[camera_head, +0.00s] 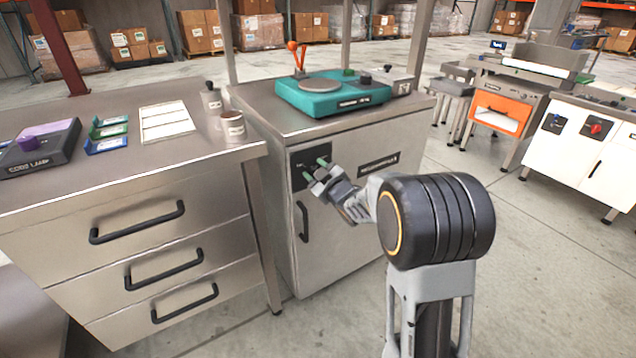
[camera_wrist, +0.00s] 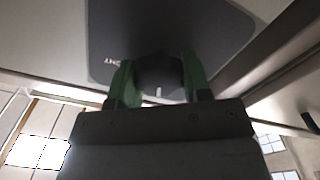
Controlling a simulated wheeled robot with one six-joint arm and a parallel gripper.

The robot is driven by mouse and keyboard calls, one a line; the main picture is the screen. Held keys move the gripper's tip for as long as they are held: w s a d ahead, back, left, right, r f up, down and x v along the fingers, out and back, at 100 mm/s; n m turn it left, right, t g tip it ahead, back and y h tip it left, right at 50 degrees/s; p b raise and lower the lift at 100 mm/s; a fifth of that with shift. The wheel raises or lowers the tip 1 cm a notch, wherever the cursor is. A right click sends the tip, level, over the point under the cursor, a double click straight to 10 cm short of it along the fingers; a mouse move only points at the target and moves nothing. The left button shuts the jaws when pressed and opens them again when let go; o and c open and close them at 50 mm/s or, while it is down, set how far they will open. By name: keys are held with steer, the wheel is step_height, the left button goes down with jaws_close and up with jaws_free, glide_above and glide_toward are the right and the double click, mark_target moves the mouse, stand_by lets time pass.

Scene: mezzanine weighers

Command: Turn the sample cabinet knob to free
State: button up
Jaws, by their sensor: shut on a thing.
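The sample cabinet (camera_head: 345,215) is a steel cabinet with a dark knob plate (camera_head: 299,168) at the upper left of its front and a black door handle below. My gripper (camera_head: 315,168) is at this plate, its green fingertips against it. In the wrist view, my gripper (camera_wrist: 158,80) has a green finger on each side of the dark knob (camera_wrist: 158,72) and is shut on it. The plate (camera_wrist: 215,25) fills the top, with partly readable pale lettering. A short pale mark shows on the knob. Which setting the knob points to cannot be told.
A teal scale (camera_head: 333,98) with an orange-topped stick stands on the cabinet. A steel drawer bench (camera_head: 130,215) with a code lamp (camera_head: 38,150), trays and cups stands close on the left. A white cabinet (camera_head: 575,150) with a red knob stands at right. Open floor lies between.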

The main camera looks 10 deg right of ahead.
steer(key=n+b, duration=0.4)
steer(key=b, duration=0.1)
steer(key=shift+f, duration=0.35)
steer(key=n+b, duration=0.3)
steer(key=shift+r+n, duration=0.15)
steer(key=shift+n, duration=0.15)
steer(key=shift+r+n+b, duration=0.1)
steer(key=shift+n+b, duration=0.2)
steer(key=shift+b, duration=0.05)
steer(key=o, duration=0.9)
steer(key=shift+p+v, duration=1.9)
steer(key=shift+v, duration=4.95)
